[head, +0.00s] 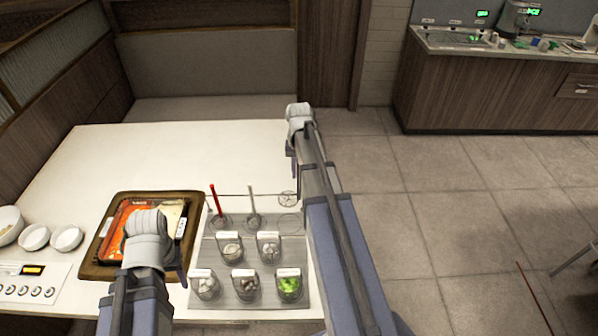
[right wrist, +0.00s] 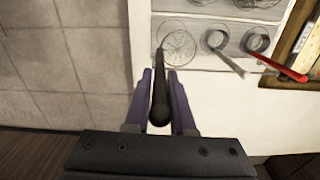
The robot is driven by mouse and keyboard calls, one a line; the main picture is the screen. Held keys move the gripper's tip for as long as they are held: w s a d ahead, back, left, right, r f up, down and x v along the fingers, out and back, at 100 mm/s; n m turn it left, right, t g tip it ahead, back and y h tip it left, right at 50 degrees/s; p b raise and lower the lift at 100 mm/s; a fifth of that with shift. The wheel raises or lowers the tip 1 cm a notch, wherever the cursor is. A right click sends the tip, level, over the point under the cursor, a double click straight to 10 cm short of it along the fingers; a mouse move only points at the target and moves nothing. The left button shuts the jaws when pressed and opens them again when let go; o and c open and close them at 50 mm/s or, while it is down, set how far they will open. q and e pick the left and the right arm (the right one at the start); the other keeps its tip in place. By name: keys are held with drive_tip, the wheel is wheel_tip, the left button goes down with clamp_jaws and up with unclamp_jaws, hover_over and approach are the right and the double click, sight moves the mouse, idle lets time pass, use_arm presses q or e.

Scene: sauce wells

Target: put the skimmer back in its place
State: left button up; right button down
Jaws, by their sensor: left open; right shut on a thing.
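The skimmer has a round wire head (head: 288,199) and a black handle (right wrist: 160,98). My right gripper (head: 294,168) is shut on the handle; in the right wrist view (right wrist: 160,108) its purple fingers flank it. The wire head (right wrist: 180,47) hangs over or just beside the empty round well (head: 290,222) at the right end of the back row; I cannot tell if it touches. My left gripper (head: 180,268) is open over the right part of the hotpot tray, its tips mostly hidden.
A red-handled tool (head: 214,199) and a grey-handled tool (head: 251,202) stand in the other back wells. Several labelled clear containers (head: 268,247) stand in front. The hotpot tray (head: 100,235) and white bowls (head: 67,238) are left. The table's back (head: 170,155) is clear.

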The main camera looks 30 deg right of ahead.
drive_tip(key=shift+f+b, duration=6.7)
drive_tip(key=shift+f, duration=0.35)
drive_tip(key=shift+f+b, duration=0.3)
drive_tip(key=shift+b, duration=0.05)
unclamp_jaws()
drive_tip(key=shift+r, duration=0.15)
drive_tip(key=shift+r+p, duration=1.35)
drive_tip(key=shift+p, duration=0.15)
